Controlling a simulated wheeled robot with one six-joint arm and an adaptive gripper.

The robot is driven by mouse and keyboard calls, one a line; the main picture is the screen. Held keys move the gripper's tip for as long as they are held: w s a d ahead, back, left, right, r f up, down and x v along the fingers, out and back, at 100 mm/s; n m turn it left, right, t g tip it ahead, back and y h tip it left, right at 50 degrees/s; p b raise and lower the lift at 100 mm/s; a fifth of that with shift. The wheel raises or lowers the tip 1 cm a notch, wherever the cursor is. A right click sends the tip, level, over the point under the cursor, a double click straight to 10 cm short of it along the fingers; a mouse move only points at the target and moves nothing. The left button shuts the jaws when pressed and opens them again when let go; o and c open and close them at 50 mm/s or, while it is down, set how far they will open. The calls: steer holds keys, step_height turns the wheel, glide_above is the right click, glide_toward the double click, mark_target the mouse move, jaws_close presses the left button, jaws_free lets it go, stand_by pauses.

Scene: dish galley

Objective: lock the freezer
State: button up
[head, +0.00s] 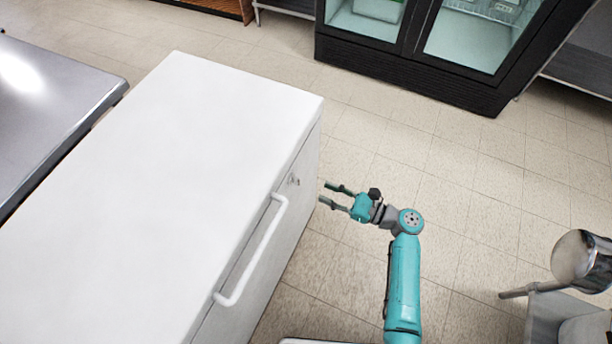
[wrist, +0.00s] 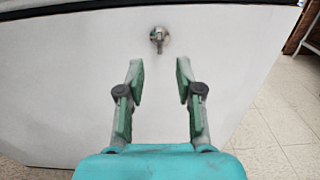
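The white chest freezer (head: 170,180) stands at the left and middle of the head view, with its lid down. A white bar handle (head: 252,250) runs along the front of the lid. A small metal lock with a key (head: 294,180) sits on the front face near the far end. In the wrist view the lock and key (wrist: 158,36) are at the top centre, just beyond the fingertips. My gripper (head: 324,193) is open and empty, facing the front face and apart from the key. Its two fingers also show in the wrist view (wrist: 159,80).
A steel table (head: 50,100) stands left of the freezer. A black glass-door fridge (head: 420,75) is at the back. A steel pot (head: 578,262) is at the right edge. The tiled floor (head: 470,200) between them is clear.

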mark_target(295, 181)
steer(key=x, duration=0.9)
steer(key=shift+f, duration=0.1)
jaws_close()
